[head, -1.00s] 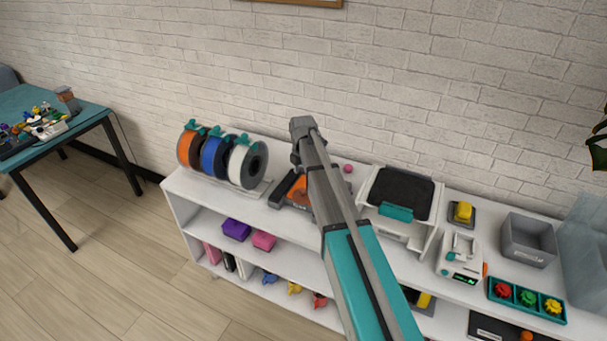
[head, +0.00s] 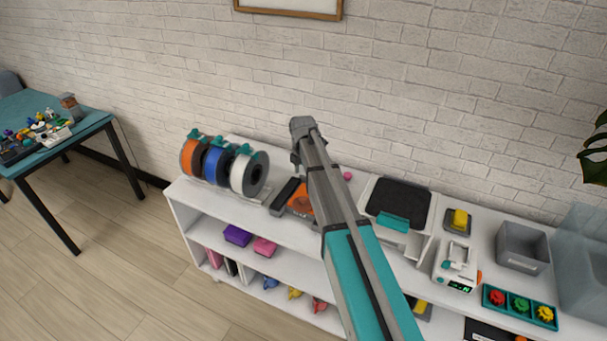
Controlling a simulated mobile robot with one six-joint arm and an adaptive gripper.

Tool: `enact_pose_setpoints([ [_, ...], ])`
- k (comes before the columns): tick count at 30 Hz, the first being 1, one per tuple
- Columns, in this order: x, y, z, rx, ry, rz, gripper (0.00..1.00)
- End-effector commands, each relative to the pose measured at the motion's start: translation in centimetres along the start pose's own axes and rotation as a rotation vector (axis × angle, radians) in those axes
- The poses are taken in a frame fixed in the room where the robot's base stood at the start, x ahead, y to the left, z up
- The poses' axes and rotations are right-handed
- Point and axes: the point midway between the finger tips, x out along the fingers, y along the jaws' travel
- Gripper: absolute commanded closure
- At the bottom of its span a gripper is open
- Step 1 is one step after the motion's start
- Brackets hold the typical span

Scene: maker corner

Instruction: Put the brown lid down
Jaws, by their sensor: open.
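I cannot make out a brown lid for certain. A small container with a brownish top (head: 69,99) stands at the back right corner of the teal table (head: 95,123) at far left; it is too small to tell whether that top is a lid. My arm reaches up from the bottom over the white shelf unit and hides part of it.
The white shelf unit (head: 200,206) along the brick wall holds filament spools (head: 247,174), a printer-like machine (head: 398,203), a grey bin (head: 522,247) and a teal tray (head: 487,300) of coloured pieces. Several small items crowd the teal table. The wooden floor (head: 120,270) between is clear.

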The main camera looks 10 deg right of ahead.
Motion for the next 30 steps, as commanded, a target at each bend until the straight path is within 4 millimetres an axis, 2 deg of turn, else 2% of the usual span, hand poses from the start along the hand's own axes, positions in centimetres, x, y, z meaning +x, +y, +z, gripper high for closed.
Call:
enact_pose_setpoints([
  [11,0.0,-0.1,0.0,0.003,0.0,0.0,0.29],
  [17,0.0,-1.1,-0.5,0.071,0.0,0.0,0.29],
  [23,0.0,-3.8,-1.9,0.278,0.0,0.0,0.29],
  [30,0.0,-8.2,-4.3,0.647,0.0,0.0,0.29],
])
